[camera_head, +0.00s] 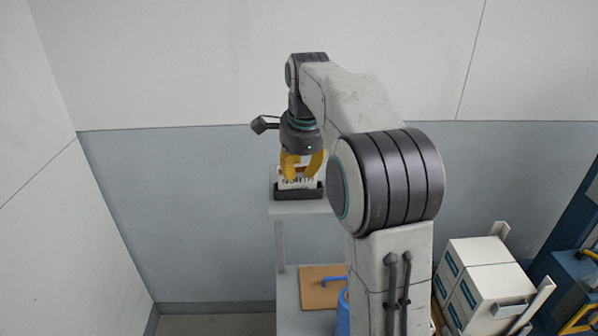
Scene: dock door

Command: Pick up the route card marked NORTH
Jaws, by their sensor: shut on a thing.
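My gripper (302,170) has yellow fingers and points down over a small dark rack (312,194) on a narrow grey shelf. The fingers are shut on a card, of which only a small white and reddish-brown part (304,172) shows between them. Several upright white cards (294,184) stand in the rack just below the fingertips. Whether the held card is clear of the rack I cannot tell. Any marking on the cards is too small to read, so I cannot tell which one is NORTH.
The grey shelf (296,209) has little bare room around the rack. Below it are a brown board (315,296) and a blue object (343,312), partly hidden by my arm. White boxes with blue labels (484,276) stand at the lower right. A wall is close behind.

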